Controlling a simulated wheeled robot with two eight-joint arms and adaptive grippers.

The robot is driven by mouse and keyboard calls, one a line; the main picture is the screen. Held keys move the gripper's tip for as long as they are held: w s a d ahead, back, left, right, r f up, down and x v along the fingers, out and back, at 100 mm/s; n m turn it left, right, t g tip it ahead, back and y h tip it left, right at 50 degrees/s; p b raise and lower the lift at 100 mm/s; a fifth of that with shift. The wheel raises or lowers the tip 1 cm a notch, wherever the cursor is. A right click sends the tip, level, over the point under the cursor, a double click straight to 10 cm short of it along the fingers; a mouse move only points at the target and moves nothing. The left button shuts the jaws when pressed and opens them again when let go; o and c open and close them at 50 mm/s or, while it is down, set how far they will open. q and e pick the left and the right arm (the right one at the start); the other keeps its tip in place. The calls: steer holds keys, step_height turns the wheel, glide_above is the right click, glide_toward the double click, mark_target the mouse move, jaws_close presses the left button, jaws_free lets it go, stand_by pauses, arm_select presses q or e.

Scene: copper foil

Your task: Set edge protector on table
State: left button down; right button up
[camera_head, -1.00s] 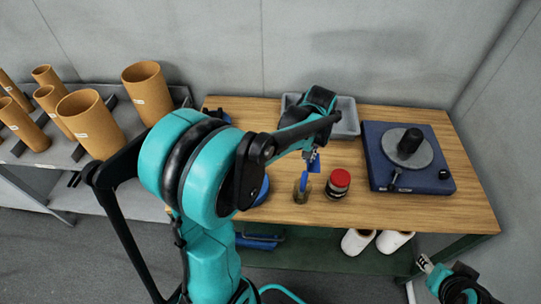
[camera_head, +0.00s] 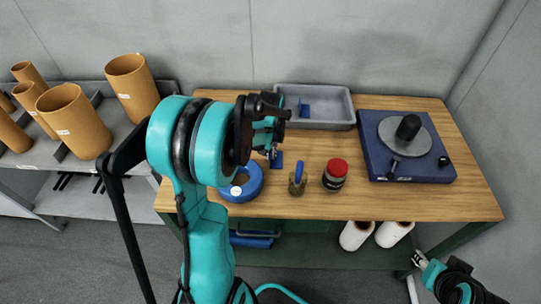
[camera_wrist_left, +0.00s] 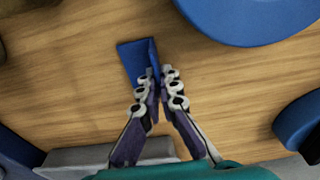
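A small blue angled edge protector (camera_wrist_left: 136,62) shows at my left fingertips in the left wrist view. One of its flanges runs between the fingertips. My left gripper (camera_wrist_left: 160,72) is nearly closed on that flange. In the head view the edge protector (camera_head: 277,160) is below my left gripper (camera_head: 273,152), over the wooden table (camera_head: 380,205), just right of a blue tape roll (camera_head: 243,184). I cannot tell whether it touches the table. Another small blue piece (camera_head: 304,111) lies in the grey tray (camera_head: 340,93). My right gripper (camera_head: 419,259) is low at the right; its fingers are too small to judge.
A glass jar (camera_head: 297,185) with a blue-handled tool and a red-lidded jar (camera_head: 335,176) stand right of the edge protector. A blue turntable unit (camera_head: 372,140) fills the right side. Brown tubes (camera_head: 72,120) stand on a rack at left.

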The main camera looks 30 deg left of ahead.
arm_select(q)
steer(key=shift+f, duration=0.15)
steer(key=c, duration=1.7)
jaws_free()
